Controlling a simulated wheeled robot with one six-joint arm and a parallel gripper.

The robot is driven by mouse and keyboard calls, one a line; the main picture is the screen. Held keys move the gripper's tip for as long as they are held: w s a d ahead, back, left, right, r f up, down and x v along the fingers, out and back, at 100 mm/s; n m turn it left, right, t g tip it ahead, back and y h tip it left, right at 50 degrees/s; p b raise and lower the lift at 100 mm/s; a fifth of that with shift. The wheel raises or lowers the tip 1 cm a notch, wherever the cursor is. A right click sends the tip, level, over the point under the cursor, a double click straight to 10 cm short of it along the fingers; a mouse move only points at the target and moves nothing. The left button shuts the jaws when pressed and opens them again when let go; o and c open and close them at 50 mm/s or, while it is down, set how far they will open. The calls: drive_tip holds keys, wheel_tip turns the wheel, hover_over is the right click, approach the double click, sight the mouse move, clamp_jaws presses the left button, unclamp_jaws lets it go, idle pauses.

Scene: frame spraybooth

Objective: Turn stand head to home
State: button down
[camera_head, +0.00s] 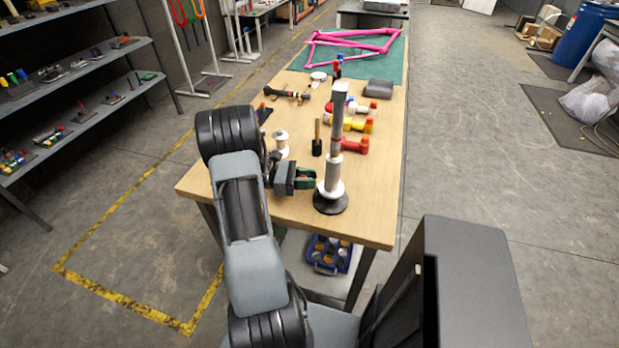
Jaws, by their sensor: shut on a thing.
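The stand (333,170) is upright near the front of the wooden table. It has a round black base, a white collar, a silver post and a grey block at the top. My gripper (313,179) comes in from the left, low beside the white collar. Its green-edged fingers are shut on a part at the stand's lower side. That part is small and mostly hidden by the fingers, so I cannot tell its exact shape or how the head is turned.
Red (354,146) and yellow (358,125) spray tools lie behind the stand. A white spool-shaped piece (281,141) and a black bottle-like item (317,140) stand left of it. A pink frame (350,45) lies on a green mat at the back. The table's front right corner is clear.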

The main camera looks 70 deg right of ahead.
drive_tip(key=c, duration=0.9)
unclamp_jaws()
drive_tip(key=shift+r, duration=0.1)
drive_tip(key=shift+r, duration=0.4)
drive_tip(key=r, duration=0.2)
drive_tip(key=shift+a+r, duration=0.2)
drive_tip(key=shift+r, duration=0.15)
drive_tip(key=s+a+r, duration=0.1)
drive_tip(key=a+r, duration=0.2)
drive_tip(key=a, duration=0.1)
drive_tip(key=s+a+r, duration=0.1)
drive_tip(key=a+r, duration=0.2)
drive_tip(key=a, duration=0.2)
drive_tip(key=s+a+r, duration=0.1)
drive_tip(key=a+r, duration=0.2)
drive_tip(key=a, duration=0.1)
drive_tip(key=shift+s+a+r, duration=0.15)
drive_tip(key=shift+s, duration=0.15)
drive_tip(key=shift+c, duration=0.3)
